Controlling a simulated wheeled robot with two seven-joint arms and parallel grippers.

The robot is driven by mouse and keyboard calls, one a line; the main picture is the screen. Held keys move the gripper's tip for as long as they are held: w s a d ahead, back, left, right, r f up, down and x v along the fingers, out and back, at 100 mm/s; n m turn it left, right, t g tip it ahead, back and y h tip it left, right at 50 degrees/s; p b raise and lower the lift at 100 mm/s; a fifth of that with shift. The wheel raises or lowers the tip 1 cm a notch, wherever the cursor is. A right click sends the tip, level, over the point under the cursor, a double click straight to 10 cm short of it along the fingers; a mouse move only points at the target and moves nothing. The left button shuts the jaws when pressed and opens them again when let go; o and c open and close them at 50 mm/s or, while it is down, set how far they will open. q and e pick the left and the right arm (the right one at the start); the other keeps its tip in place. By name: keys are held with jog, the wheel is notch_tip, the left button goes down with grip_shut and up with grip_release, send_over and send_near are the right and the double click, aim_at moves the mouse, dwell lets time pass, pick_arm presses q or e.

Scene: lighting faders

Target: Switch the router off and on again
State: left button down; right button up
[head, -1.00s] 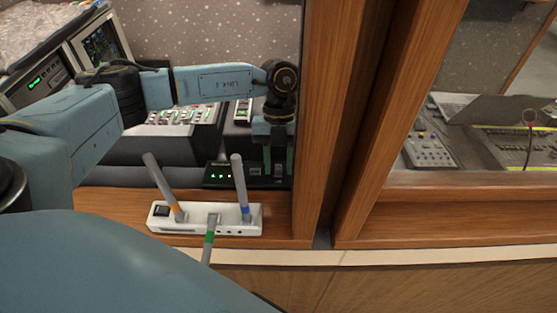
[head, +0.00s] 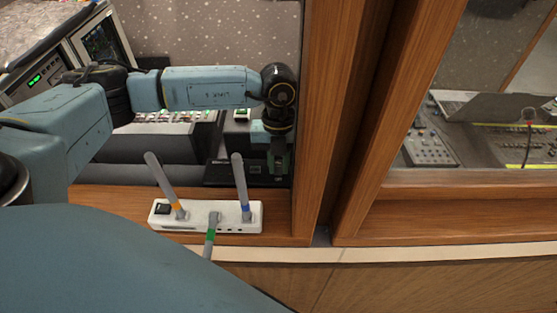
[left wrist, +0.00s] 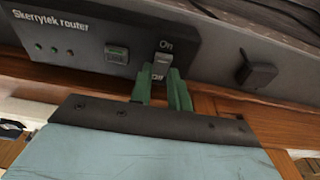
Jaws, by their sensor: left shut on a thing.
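The black Skerrytek router (head: 215,173) stands on the wooden ledge behind the window frame. In the head view my left gripper (head: 277,160) is at the router's right end. My right gripper is not in view.
A white power strip (head: 200,226) with grey leads banded orange, blue and green stands in front of the router. A wooden post (head: 333,120) rises close to the right of my left gripper. Mixing consoles (head: 165,140) lie behind.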

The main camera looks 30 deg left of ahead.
aim_at(278, 164)
pick_arm(q)
jog(key=c, duration=1.3)
grip_release()
jog(key=r+b, duration=0.1)
jog(key=r, duration=0.3)
jog(key=w+r, duration=0.1)
jog(key=r, duration=0.4)
jog(key=a+r+b, duration=0.1)
jog(key=r, duration=0.3)
jog(key=shift+w+r+b, duration=0.15)
jog(key=shift+w+b, duration=0.15)
